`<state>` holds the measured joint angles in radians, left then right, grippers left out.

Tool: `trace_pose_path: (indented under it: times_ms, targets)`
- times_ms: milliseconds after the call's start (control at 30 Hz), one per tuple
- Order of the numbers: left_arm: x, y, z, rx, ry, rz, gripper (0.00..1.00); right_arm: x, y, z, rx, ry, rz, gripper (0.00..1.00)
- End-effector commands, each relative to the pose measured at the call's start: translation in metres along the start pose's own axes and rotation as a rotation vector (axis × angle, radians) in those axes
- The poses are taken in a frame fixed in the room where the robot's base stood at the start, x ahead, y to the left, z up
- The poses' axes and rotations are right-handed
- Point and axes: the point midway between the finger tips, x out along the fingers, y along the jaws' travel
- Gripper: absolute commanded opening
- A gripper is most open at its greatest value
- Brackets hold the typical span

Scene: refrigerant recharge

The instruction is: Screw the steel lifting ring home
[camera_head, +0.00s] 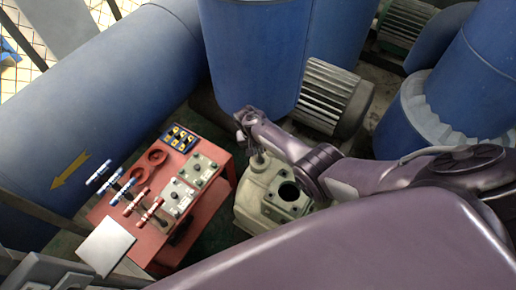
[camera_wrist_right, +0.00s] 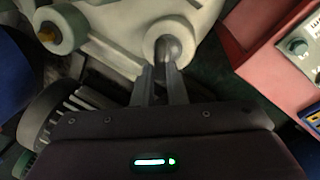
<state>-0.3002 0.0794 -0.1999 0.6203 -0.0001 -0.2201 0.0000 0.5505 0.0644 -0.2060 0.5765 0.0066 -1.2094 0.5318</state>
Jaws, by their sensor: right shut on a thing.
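The steel lifting ring (camera_wrist_right: 172,48) shows in the right wrist view as a grey metal piece at the round boss of a cream pump-like casting. My right gripper (camera_wrist_right: 160,72) is shut on it, with its two fingers on either side. The fingers hide part of the ring, and I cannot tell how deep its thread sits. In the head view my right gripper (camera_head: 257,150) points down at the back left of the cream casting (camera_head: 262,200). The ring is too small to make out there. My left gripper is not seen.
A red table (camera_head: 150,240) left of the casting carries panels with knobs, red rings (camera_head: 137,174) and blue and red-handled valves. A large blue pipe (camera_head: 100,110) lies behind it. A blue tank (camera_head: 255,55) and a grey ribbed motor (camera_head: 330,95) stand close behind my right gripper.

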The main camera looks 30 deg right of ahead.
Motion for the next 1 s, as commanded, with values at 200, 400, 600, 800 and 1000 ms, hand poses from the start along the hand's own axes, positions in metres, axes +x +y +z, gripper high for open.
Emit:
trace_pose_path:
  times_ms: [200,400,600,800,1000]
  targets:
    - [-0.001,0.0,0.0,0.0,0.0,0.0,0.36,-0.005,0.001,-0.006,0.006,0.013,-0.002,0.2]
    - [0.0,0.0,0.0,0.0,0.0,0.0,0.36,-0.003,0.001,-0.003,0.002,0.007,-0.001,0.33]
    - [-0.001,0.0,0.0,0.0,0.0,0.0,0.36,-0.004,0.0,-0.002,0.001,0.005,-0.001,0.33]
    - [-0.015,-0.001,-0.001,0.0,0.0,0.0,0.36,-0.031,0.001,-0.002,0.001,0.006,-0.002,0.33]
    - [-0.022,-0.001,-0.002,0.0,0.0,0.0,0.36,-0.063,0.001,-0.003,0.002,0.007,-0.002,0.33]
